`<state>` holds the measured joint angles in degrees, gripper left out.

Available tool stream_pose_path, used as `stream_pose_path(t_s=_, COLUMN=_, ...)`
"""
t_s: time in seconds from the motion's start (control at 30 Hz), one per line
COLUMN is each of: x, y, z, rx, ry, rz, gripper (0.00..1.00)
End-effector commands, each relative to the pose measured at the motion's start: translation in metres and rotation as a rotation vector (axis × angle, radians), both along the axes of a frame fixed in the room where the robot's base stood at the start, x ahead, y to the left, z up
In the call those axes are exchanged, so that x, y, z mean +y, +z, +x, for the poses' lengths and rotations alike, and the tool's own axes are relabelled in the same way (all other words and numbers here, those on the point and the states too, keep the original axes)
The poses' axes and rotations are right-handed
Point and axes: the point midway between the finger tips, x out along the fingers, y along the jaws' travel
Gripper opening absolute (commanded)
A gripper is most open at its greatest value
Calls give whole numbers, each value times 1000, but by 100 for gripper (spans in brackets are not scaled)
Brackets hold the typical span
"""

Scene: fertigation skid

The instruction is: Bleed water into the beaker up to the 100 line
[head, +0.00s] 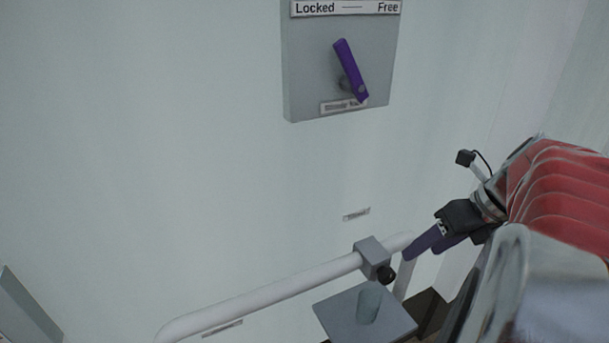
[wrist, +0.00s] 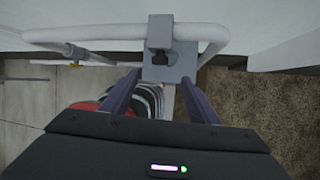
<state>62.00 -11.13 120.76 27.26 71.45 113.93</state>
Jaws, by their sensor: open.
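The clear beaker (head: 369,304) stands upright on a grey plate (head: 338,318) below the white pipe (head: 270,292). Its 100 line and any water in it are too small to make out. A grey block (head: 371,252) with a black knob (head: 386,275) sits on the pipe above the beaker. My gripper (head: 414,252) is open and empty, just right of the knob in the head view. In the wrist view, the block (wrist: 160,30) and knob (wrist: 157,59) lie ahead between the purple fingers (wrist: 160,78), apart from them.
A wall panel (head: 312,75) marked "Locked" and "Free" carries a tilted purple lever (head: 350,70). The wrist view shows a thinner pipe with a yellow fitting (wrist: 75,53) at the left. A brown floor area (wrist: 245,120) lies at the right. The wall left of the panel is clear.

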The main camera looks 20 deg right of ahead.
Motion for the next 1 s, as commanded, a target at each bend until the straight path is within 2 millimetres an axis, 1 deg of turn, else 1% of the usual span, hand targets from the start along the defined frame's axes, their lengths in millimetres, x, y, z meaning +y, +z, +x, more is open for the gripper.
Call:
stream_pose_path(t_s=0.17, x=3, y=-11, z=5, rx=0, ry=2, rz=2, gripper=55)
stream_pose_path(t_s=0.27, x=6, y=-21, z=10, rx=1, ry=4, rz=2, gripper=55)
stream_pose_path(t_s=0.8, x=21, y=-90, z=39, rx=2, ry=7, rz=3, gripper=55)
stream_pose_path(t_s=1.0, x=26, y=-113, z=49, rx=2, ry=7, rz=3, gripper=55)
